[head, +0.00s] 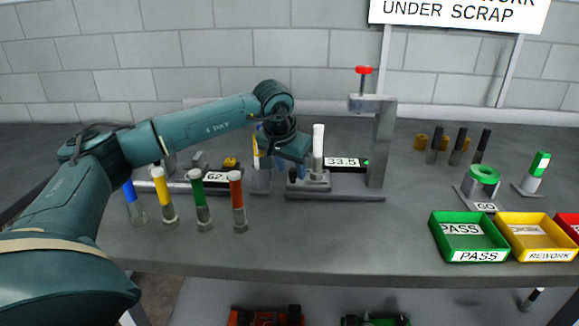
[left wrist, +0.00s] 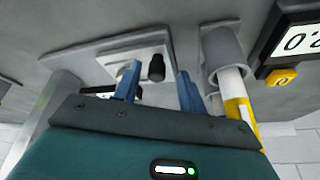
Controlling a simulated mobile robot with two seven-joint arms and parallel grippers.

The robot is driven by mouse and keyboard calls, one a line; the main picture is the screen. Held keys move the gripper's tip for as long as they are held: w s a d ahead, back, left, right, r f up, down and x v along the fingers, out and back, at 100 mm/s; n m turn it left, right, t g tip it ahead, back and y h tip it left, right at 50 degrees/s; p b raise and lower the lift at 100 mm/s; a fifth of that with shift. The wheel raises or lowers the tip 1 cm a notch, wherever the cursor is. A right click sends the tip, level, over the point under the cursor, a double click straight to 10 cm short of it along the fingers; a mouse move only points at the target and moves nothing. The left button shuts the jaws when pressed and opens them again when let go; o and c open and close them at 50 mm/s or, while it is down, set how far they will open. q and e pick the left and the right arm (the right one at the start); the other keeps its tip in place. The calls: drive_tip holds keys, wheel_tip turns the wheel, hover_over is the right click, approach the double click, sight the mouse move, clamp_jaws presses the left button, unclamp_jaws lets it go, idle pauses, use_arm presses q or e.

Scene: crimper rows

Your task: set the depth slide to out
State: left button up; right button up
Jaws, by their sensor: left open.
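The depth slide appears to be the pale block (left wrist: 128,62) with a black knob (left wrist: 156,67) in the left wrist view. In the head view its grey block (head: 312,180) sits on the base of the crimper (head: 383,140), partly hidden by my left gripper. Whether it is in or out I cannot tell. My left gripper (head: 293,166) is open, pointing down over the left part of that base. In the left wrist view its blue fingers (left wrist: 157,86) stand on either side of the knob, with visible gaps. My right gripper is not in view.
A white-topped post (head: 318,142) stands close right of my gripper. A yellow-and-white tube (left wrist: 237,95) in a grey holder is close by in the left wrist view. Several coloured tubes (head: 201,200) stand in front left. Green and yellow trays (head: 468,254) sit at right. The front middle table is clear.

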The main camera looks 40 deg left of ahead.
use_arm(q)
drive_tip(key=a+v, duration=0.1)
drive_tip(key=v, duration=1.2)
drive_tip(key=shift+d, duration=0.45)
drive_tip(key=shift+w, duration=0.1)
